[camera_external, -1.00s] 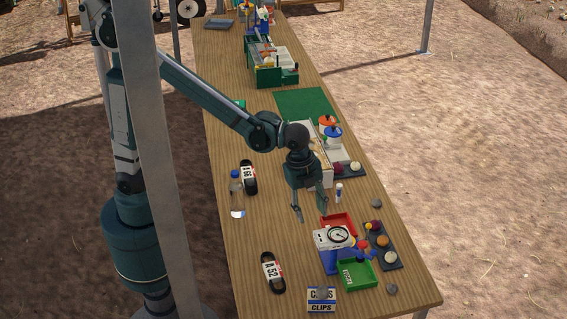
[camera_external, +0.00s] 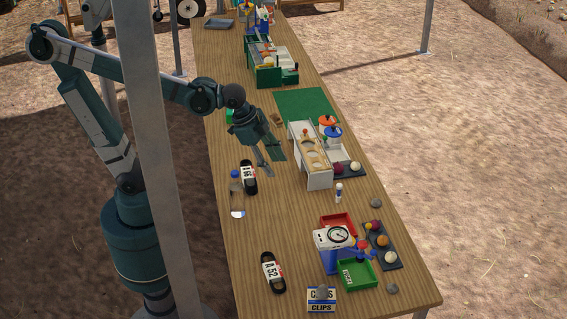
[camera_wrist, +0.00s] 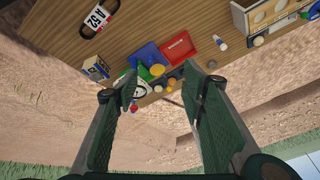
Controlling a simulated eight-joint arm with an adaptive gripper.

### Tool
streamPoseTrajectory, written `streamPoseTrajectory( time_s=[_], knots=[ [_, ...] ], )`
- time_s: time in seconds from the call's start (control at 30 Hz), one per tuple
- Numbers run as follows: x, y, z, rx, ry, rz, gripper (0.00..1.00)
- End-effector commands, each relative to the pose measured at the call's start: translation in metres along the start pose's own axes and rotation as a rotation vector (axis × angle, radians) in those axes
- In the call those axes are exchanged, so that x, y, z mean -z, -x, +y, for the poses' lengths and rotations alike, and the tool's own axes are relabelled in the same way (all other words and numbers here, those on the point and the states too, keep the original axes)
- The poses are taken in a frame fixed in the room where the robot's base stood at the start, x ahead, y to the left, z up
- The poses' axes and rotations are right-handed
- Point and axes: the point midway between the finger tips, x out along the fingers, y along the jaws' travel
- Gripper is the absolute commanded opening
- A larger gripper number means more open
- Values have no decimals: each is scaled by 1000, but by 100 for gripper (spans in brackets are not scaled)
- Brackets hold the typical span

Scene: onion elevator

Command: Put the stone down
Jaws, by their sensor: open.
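Small grey stones lie on the wooden table (camera_external: 222,270): one (camera_external: 376,203) near the right edge and one (camera_external: 391,288) near the front right. A small grey lump, seemingly another stone, rests on the blue-and-white clips box (camera_external: 321,305) at the front. I cannot tell which stone the task means. My gripper (camera_external: 276,167) is open and empty above the table, left of the white slotted stand (camera_external: 318,175) and far from the clips box. In the wrist view, my gripper's spread fingers (camera_wrist: 160,88) have nothing between them, and the clips box (camera_wrist: 96,68) shows at left.
A dial scale (camera_external: 334,237) stands by a red tray (camera_external: 338,222) and a green tray (camera_external: 357,273). A dark board (camera_external: 394,258) holds round items. The table's middle front is fairly clear.

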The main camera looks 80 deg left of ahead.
Motion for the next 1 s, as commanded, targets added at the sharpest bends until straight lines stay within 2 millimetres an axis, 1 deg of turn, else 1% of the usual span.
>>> streamPoseTrajectory(
  time_s=[0.03, 0.3, 0.6, 0.8, 1.0],
  knots=[
    [-10, 4, -3, 9, 34, 7, 41],
    [-55, 24, -17, 59, 234, 59, 41],
    [-103, 38, -26, 110, 449, 123, 41],
    [-125, 43, -29, 133, 553, 158, 41],
    [-133, 44, -30, 141, 595, 172, 41]
  ],
)
